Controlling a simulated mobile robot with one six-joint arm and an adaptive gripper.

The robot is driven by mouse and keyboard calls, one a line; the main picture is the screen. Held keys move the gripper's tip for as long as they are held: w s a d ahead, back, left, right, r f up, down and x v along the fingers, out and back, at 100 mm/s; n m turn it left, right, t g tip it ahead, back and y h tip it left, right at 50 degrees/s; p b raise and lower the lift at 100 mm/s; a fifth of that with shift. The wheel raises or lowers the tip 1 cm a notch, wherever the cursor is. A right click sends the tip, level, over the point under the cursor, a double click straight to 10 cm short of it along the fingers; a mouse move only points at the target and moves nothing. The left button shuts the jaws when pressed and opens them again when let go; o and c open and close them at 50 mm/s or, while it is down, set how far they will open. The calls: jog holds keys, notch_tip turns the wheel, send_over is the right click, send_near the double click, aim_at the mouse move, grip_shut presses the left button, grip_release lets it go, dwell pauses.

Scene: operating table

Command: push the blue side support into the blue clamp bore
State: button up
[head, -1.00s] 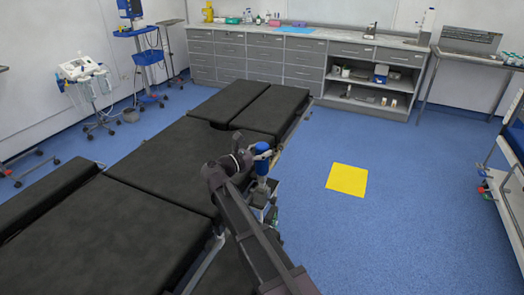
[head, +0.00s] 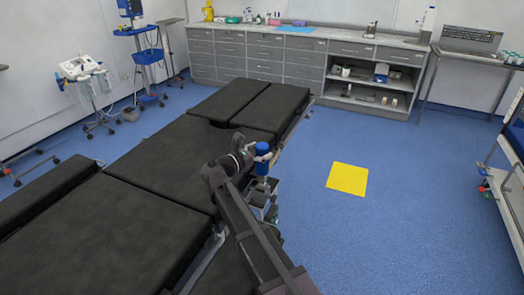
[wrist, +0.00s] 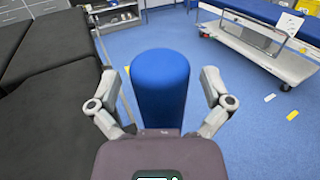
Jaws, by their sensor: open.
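The blue side support (head: 263,152) stands upright at the table's right edge in the head view. In the wrist view its rounded blue pad (wrist: 160,85) fills the middle. My gripper (head: 258,157) is at the pad in the head view. In the wrist view my gripper (wrist: 160,78) is open, with one finger on each side of the pad and gaps showing between. Grey clamp hardware (head: 262,190) shows below the pad, partly behind my arm. The clamp bore and the support's lower end cannot be made out.
The black operating table (head: 150,165) lies left of my gripper. Blue floor is free to the right, with a yellow floor patch (head: 347,179). A wheeled bed (wrist: 265,45) shows at the right of the wrist view. Grey cabinets (head: 260,58) line the back wall.

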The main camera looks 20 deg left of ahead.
jog(key=shift+s+a, duration=0.1)
jog(key=v, duration=1.1)
jog(key=shift+s+a, duration=0.2)
jog(key=shift+s, duration=0.15)
jog(key=shift+r, duration=0.15)
dwell(0.6)
